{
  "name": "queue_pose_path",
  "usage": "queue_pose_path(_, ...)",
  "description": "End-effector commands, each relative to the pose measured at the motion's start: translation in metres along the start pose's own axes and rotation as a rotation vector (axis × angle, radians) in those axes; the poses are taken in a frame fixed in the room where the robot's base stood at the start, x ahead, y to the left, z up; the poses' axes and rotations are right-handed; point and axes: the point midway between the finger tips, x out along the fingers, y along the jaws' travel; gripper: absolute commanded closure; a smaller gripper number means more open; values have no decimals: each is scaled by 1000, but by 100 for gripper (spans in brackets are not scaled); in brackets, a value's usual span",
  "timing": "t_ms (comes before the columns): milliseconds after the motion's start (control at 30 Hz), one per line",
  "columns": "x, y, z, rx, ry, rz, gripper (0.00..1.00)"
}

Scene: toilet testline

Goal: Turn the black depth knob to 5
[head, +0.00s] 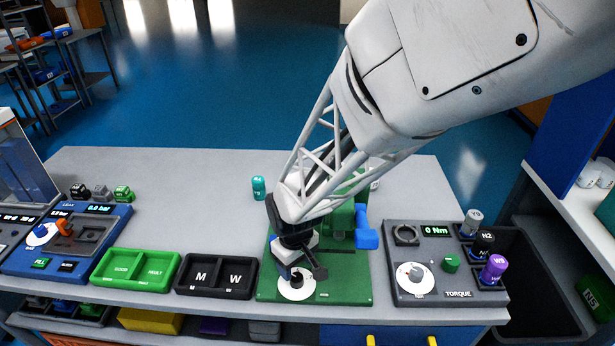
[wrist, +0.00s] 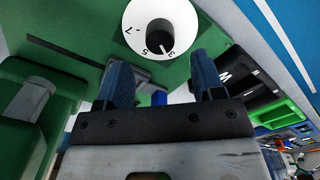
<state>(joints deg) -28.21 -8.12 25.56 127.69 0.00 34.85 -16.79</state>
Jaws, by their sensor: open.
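The black depth knob (head: 297,280) stands on a round white dial (head: 294,292) at the front of the green station (head: 345,290). In the wrist view the knob (wrist: 160,32) sits in the middle of the white dial (wrist: 180,14), with the numbers 7, 5 and 3 showing near its lower and left sides. My gripper (head: 301,270) is above the dial. In the wrist view its blue fingers (wrist: 161,76) are apart, with nothing between them, and the knob lies beyond their tips.
A blue handle (head: 366,235) stands on the green station right of my gripper. The grey torque station (head: 440,290) is to the right. The black M/W tray (head: 216,277), green tray (head: 135,270) and blue station (head: 65,240) are left. The table behind is mostly clear, with a teal weight (head: 259,188).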

Motion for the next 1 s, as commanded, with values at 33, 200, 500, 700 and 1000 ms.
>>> queue_pose_path(33, 7, 0, 0, 0, -2, -1, 38)
queue_pose_path(200, 27, 0, 0, 0, -2, -1, 38)
queue_pose_path(500, 50, 0, 0, 0, -1, 0, 38)
queue_pose_path(700, 54, 0, 0, 0, 0, 0, 38)
queue_pose_path(1000, 54, 0, 0, 0, 0, 0, 55)
